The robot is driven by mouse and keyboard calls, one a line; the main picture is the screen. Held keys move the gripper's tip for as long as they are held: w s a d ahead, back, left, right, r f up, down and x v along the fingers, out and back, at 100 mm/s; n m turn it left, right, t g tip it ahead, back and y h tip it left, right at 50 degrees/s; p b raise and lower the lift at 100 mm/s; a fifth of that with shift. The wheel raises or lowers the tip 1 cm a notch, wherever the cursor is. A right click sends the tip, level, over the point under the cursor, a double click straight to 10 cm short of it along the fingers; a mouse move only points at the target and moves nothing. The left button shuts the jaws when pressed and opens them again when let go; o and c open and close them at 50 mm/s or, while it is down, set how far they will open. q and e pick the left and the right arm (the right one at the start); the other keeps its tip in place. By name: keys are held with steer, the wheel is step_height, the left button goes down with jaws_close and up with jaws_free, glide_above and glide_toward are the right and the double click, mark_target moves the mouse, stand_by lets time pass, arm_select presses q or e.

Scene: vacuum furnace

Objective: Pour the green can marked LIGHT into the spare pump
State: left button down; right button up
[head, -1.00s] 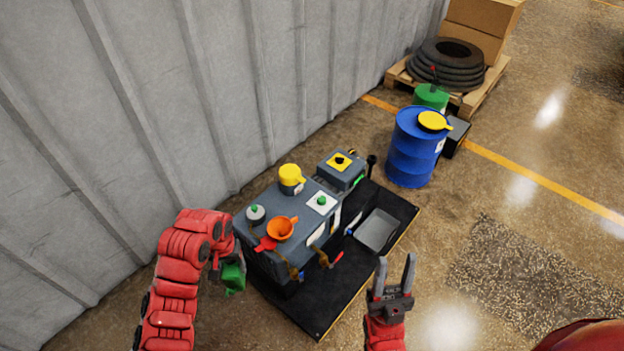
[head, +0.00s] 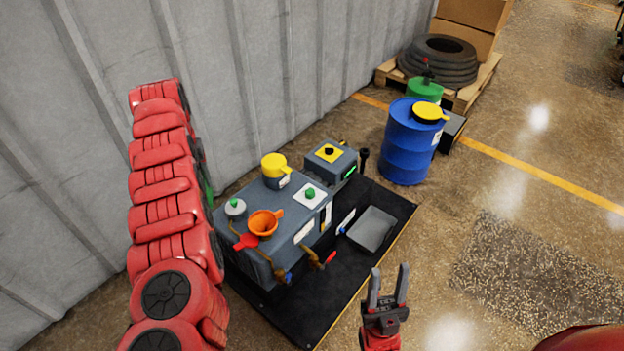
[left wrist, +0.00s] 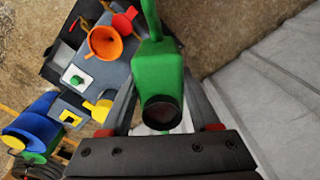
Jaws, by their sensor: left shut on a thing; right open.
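The green can (left wrist: 157,75) is between the fingers of my left gripper (left wrist: 160,90), which is shut on it. A thin green neck points away from the camera, and a dark round part faces it. No marking is readable. In the head view my left arm hides the gripper and all but a green sliver (head: 206,187) of the can. The grey pump (head: 282,206) stands on a black tray (head: 345,262), with an orange funnel (head: 264,223) upright on its top. The can appears apart from the funnel (left wrist: 104,43). My right gripper (head: 388,290) is open and empty, right of the tray.
A grey-capped filler (head: 235,208), a yellow cap (head: 274,164) and a red piece (head: 246,241) are around the funnel. A grey pan (head: 372,230) lies on the tray. A corrugated wall (head: 240,90) rises close behind. A blue drum (head: 408,145) stands at the back right.

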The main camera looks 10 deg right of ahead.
arm_select(q)
steer(key=d+f+m+b, duration=0.3)
steer(key=d+m, duration=0.1)
steer(key=d, duration=0.6)
steer(key=w+d+f+m+b, duration=0.1)
steer(key=d+f+m+b, duration=0.2)
steer(key=d, duration=0.7)
steer(key=shift+w+d+f+m+b, duration=0.25)
steer(key=shift+f+m+b, duration=0.1)
steer(key=shift+m+b, duration=0.15)
steer(key=shift+d+f, duration=0.15)
steer(key=shift+d, duration=0.05)
steer(key=shift+s, duration=0.15)
steer(key=shift+s+d+f+m+h, duration=0.1)
steer(key=shift+d+f+m, duration=0.2)
steer(key=shift+d, duration=0.25)
steer(key=shift+s+d+f+m+h, duration=0.15)
steer(key=shift+d+f+m, duration=0.15)
steer(key=shift+d, duration=0.3)
steer(key=shift+s+d+f+m+h, duration=0.1)
steer(key=shift+d+f+m, duration=0.15)
steer(key=shift+d, duration=0.3)
steer(key=shift+d+f, duration=0.1)
steer(key=shift+d, duration=0.1)
